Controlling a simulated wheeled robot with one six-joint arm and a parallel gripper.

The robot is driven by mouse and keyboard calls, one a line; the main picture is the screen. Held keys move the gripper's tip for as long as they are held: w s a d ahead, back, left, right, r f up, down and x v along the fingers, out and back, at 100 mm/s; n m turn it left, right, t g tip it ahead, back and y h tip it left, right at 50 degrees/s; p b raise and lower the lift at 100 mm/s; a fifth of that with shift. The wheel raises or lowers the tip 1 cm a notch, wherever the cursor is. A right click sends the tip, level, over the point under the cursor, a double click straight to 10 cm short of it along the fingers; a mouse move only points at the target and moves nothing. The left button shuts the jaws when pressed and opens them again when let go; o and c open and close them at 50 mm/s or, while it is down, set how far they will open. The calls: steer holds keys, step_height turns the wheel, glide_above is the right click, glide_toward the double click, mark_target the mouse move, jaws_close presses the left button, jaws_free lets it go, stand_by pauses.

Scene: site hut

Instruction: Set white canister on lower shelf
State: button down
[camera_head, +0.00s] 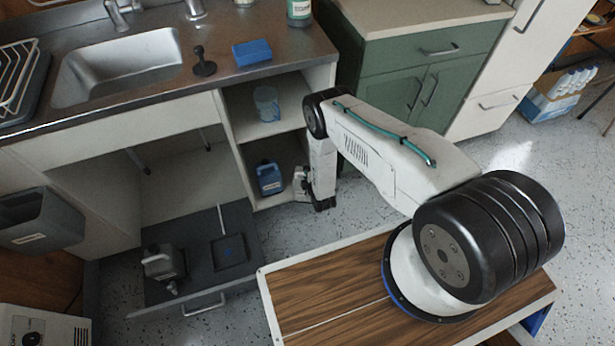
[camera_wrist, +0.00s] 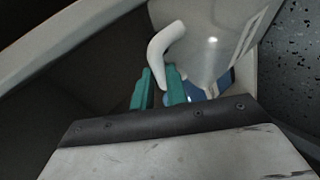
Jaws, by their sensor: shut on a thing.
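The white canister (camera_wrist: 212,50) fills the upper middle of the wrist view, with its curved white handle (camera_wrist: 164,45) toward me. My gripper (camera_wrist: 161,88) has its teal fingers on either side of the handle's lower end and is shut on it. The canister's base is hidden behind the fingers and wrist. In the head view my gripper is beside the right edge of the lower shelf (camera_head: 272,201), low in the open cabinet under the counter. There the canister is hard to tell apart from my gripper and wrist.
A blue jug (camera_head: 269,178) stands on the lower shelf, close to the left of my gripper. A translucent blue container (camera_head: 266,103) stands on the upper shelf. A pulled-out drawer (camera_head: 203,290) at the left holds a grey jug (camera_head: 158,262). A green cabinet (camera_head: 405,85) stands to the right.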

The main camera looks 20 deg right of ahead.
steer(key=c, duration=1.4)
jaws_free()
steer(key=shift+f, duration=0.1)
steer(key=v, duration=1.2)
